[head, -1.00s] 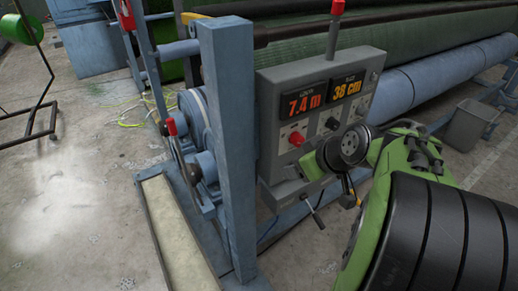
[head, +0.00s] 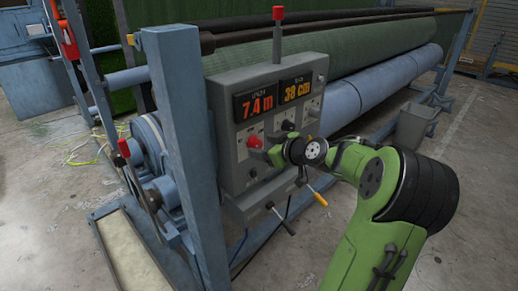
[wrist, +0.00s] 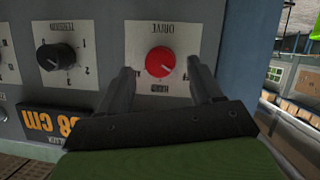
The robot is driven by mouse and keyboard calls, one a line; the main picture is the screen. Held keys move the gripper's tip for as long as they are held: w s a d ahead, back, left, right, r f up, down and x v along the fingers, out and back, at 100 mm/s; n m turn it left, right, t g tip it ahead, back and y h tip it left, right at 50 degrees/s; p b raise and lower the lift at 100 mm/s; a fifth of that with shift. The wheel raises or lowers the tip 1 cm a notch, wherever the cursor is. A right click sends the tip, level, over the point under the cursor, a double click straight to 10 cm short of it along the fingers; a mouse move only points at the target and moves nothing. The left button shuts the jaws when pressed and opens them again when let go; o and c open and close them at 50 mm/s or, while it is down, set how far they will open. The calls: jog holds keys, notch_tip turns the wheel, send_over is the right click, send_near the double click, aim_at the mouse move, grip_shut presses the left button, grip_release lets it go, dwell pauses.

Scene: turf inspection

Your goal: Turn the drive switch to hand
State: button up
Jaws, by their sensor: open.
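The drive switch is a red round knob (wrist: 160,62) on a white plate marked DRIVE, which appears upside down in the wrist view. A pale mark on the knob points to the lower right there; the smaller lettering is hard to read. In the head view the red knob (head: 254,141) sits below the 7.4 m display on the grey control box (head: 228,170). My gripper (wrist: 160,66) is open, with one finger on each side of the knob in the wrist picture. I cannot tell whether they touch it. In the head view my gripper (head: 272,153) is beside the knob.
A black tension knob (wrist: 57,56) is left of the drive plate in the wrist view. A blue post (head: 185,160) stands left of the box. A yellow-tipped lever (head: 318,196) hangs below it. A red-topped lever (head: 277,40) rises behind it.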

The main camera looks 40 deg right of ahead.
jog(key=shift+x, duration=1.45)
jog(key=c, duration=1.1)
jog(key=shift+o, duration=0.2)
jog(key=shift+r+y, duration=0.1)
jog(key=shift+y, duration=0.2)
jog(key=shift+m+y+p, duration=0.3)
jog(key=shift+m+p, duration=0.5)
jog(key=shift+p, duration=0.3)
jog(key=m+y+p, duration=0.2)
jog(key=p, duration=0.1)
jog(key=shift+d, duration=0.15)
jog(key=m+y+p, duration=0.1)
jog(key=m+p, duration=0.1)
jog(key=p, duration=0.1)
jog(key=shift+m, duration=0.3)
jog(key=shift+d+m+y+p, duration=0.1)
jog(key=shift+m+y+p, duration=0.6)
jog(key=shift+m+p, duration=0.25)
jog(key=shift+t, duration=0.3)
